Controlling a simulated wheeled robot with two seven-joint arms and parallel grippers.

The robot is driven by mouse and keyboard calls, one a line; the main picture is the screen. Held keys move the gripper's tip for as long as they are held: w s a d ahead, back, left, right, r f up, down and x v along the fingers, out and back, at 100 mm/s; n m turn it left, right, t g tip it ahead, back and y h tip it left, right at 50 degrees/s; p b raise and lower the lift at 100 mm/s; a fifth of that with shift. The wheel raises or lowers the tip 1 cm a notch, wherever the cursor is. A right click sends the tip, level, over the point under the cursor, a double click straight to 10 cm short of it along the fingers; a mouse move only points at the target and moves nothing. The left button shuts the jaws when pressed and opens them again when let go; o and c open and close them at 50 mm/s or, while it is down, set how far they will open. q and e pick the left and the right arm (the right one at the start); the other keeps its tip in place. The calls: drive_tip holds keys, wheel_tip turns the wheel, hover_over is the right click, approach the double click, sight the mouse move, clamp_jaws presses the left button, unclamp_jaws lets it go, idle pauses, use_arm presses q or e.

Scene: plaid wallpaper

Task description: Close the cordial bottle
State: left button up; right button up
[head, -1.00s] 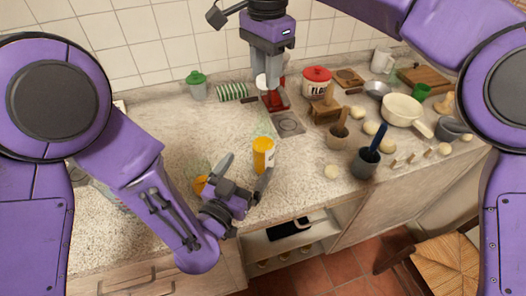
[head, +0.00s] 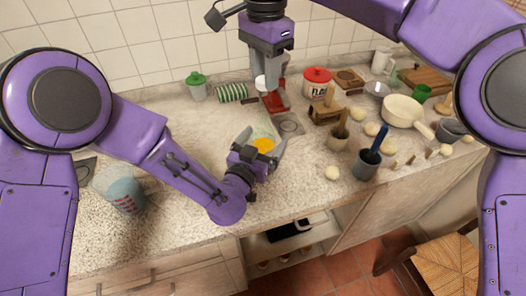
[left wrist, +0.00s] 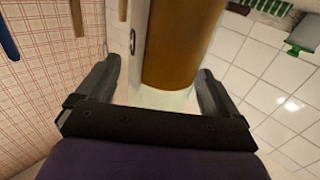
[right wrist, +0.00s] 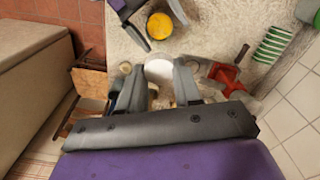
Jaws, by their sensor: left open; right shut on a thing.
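The cordial bottle (head: 264,145), orange-yellow, stands on the counter, largely hidden by my left gripper in the head view. My left gripper (head: 262,143) is open, with a finger on either side of it. In the left wrist view the orange-brown bottle (left wrist: 180,50) fills the space between the spread fingers; I cannot tell if they touch it. The right wrist view shows its round yellow top (right wrist: 160,26). My right gripper (head: 265,82) is shut on a white cap (right wrist: 160,70), held above the counter behind the bottle and apart from it.
A red stand (head: 275,103) is close below my right gripper. A flour tin (head: 317,84), a grey pot (head: 366,165) and a cream pan (head: 402,110) crowd the right. A blue jug (head: 124,192) stands at left. The counter between jug and bottle is mostly clear.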

use_arm(q)
drive_tip(key=shift+x, duration=0.85)
drive_tip(key=c, duration=1.5)
use_arm(e)
hover_over(264, 113)
drive_tip(key=shift+w+f, duration=0.1)
drive_tip(key=shift+f, duration=2.4)
drive_tip(key=shift+f, duration=0.9)
drive_tip(key=shift+f, duration=0.6)
